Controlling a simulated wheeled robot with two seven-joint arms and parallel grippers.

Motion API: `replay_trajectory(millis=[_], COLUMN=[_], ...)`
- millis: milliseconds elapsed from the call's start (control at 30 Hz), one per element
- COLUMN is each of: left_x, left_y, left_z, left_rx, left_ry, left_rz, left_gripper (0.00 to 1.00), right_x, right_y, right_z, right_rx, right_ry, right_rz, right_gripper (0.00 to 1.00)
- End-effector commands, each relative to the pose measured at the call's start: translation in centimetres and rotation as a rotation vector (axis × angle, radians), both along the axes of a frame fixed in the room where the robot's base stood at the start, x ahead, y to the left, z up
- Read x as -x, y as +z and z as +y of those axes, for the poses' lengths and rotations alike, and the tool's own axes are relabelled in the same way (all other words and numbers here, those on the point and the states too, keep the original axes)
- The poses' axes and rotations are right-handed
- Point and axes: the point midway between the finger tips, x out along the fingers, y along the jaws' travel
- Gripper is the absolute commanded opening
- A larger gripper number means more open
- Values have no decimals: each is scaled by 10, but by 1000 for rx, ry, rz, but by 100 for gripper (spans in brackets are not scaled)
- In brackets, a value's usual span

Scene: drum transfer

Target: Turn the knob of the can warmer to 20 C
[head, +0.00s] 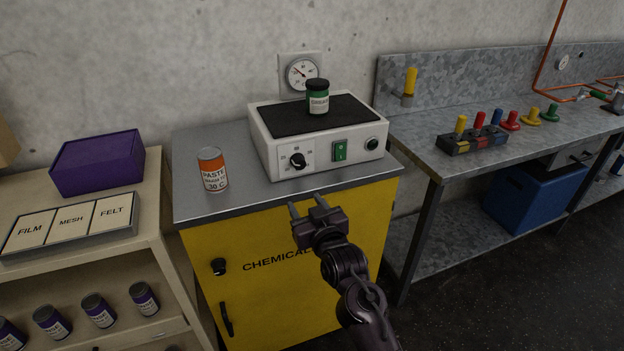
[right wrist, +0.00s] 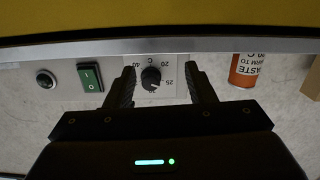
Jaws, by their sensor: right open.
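The can warmer (head: 318,140) is a white box with a dark top on the yellow cabinet. Its black knob (head: 297,160) sits on the front panel's left side, beside a green switch (head: 340,150). In the right wrist view the knob (right wrist: 151,78) shows upside down, with marks such as 20, 25 and 40 around it; I cannot tell its exact setting. My right gripper (head: 305,202) is open and empty, in front of the warmer and below the knob in the head view. In the wrist view its fingers flank the knob, apparently apart from it. My left gripper is not in view.
A green-banded can (head: 318,98) stands on the warmer. An orange paste can (head: 212,170), labelled 30 C, stands left of it on the cabinet top (head: 240,204). A wall gauge (head: 301,73) hangs behind. A metal bench (head: 420,130) stands at right, a shelf (head: 150,210) at left.

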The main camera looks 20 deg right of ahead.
Motion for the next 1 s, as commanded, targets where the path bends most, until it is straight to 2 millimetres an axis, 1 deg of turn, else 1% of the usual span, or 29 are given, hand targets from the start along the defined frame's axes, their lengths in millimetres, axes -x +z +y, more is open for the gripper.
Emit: replay_trajectory(millis=[33,100,200,267,433,533,633,800,1000], left_x=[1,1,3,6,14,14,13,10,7], left_y=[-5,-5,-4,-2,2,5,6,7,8], left_z=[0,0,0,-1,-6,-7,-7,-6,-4], left_rx=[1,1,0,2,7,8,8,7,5], left_ry=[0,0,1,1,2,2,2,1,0], left_rz=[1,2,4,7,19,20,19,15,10], left_gripper=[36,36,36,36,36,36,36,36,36], right_x=[1,2,-2,-8,-36,-52,-64,-74,-75], right_y=[20,39,50,51,52,51,50,49,48], right_z=[-4,-8,-10,-10,-9,-9,-9,-9,-9], right_rx=[-2,-2,-2,-2,-2,-3,-2,-2,-2], right_ry=[-10,-18,-22,-22,-21,-21,-21,-21,-20], right_rz=[-42,-77,-94,-95,-94,-93,-93,-92,-92], right_gripper=[49,49,49,49,49,49,49,49,49])
